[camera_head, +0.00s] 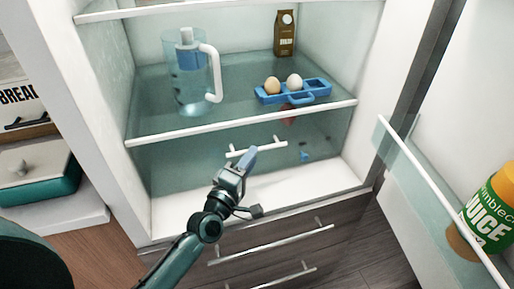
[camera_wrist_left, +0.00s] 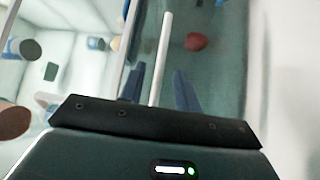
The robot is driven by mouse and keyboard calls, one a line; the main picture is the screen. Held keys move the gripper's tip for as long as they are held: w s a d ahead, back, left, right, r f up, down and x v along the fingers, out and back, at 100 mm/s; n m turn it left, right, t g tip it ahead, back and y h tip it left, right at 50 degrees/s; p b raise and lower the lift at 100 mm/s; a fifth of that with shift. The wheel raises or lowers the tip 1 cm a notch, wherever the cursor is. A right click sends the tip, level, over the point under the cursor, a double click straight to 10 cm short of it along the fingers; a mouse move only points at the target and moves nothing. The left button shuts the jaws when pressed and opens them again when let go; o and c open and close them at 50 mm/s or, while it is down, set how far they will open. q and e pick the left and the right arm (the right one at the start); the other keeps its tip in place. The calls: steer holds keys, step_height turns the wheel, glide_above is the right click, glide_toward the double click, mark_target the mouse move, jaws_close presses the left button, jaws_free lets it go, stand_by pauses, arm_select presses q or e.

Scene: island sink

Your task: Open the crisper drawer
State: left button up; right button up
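The crisper drawer (camera_head: 185,172) is a clear, bluish bin low in the open fridge, below the lower shelf, and it looks shut. Its white bar handle (camera_head: 270,145) runs across the front. My left gripper (camera_head: 248,156) is at the handle, overlapping its middle in the head view. In the left wrist view the handle (camera_wrist_left: 163,50) runs between the two blue fingers of the left gripper (camera_wrist_left: 160,88). Gaps show on both sides of it, so the fingers look open around the bar. Contact cannot be told. My right gripper is not in view.
A pitcher (camera_head: 190,85) and a blue egg tray (camera_head: 315,90) with two eggs stand on the shelf above; a brown carton (camera_head: 285,33) is behind. The fridge door (camera_head: 440,130) stands open at right, holding a juice bottle (camera_head: 490,210). Dark drawers (camera_head: 290,262) lie below.

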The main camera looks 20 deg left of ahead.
arm_select(q)
steer(key=shift+x, duration=2.05)
steer(key=shift+c, duration=0.3)
jaws_close()
